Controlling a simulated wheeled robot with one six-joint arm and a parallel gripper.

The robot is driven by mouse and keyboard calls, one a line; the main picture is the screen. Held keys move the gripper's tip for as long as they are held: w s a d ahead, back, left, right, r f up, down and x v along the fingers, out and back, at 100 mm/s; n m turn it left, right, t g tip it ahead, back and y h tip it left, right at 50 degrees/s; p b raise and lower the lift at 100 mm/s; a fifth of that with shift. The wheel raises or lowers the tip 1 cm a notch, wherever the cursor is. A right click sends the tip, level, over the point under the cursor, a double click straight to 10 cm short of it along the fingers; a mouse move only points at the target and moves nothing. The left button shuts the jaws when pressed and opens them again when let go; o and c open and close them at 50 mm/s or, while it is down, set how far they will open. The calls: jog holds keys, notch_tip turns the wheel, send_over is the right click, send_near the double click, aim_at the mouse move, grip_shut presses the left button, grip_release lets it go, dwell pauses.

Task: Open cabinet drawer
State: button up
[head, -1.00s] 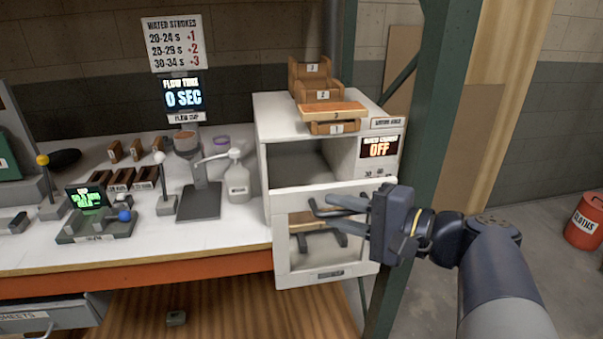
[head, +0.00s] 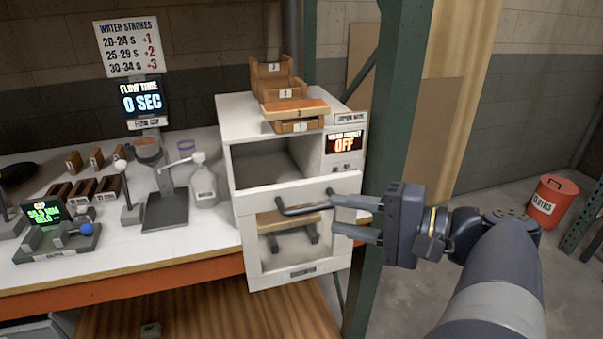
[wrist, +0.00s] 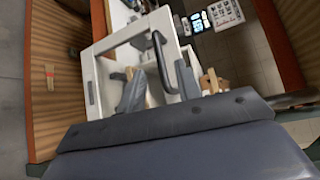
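The white cabinet (head: 243,195) stands at the right end of the bench. Its drawer front (head: 246,240), a white panel with a window, stands forward of the body, with an open gap above it. A dark bar handle (head: 297,209) crosses the front's upper part. My gripper (head: 333,214) is open and empty at the handle's right end, fingers pointing left. In the wrist view the handle (wrist: 159,52) shows between the two spread fingers (wrist: 158,82); I cannot tell whether they touch it. The drawer front (wrist: 93,80) fills the wrist view's left middle.
Wooden step boxes (head: 277,85) sit on the cabinet. A small display on its right side reads OFF. A green post (head: 399,130) stands close behind my gripper. A pump bottle (head: 203,185) and flow cup stand are to the left. A red bin (head: 550,203) stands on the floor at right.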

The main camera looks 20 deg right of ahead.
aim_at(315, 210)
jog(key=shift+v, duration=2.1)
jog(key=shift+w+a+f, duration=0.1)
jog(key=shift+x, duration=5.25)
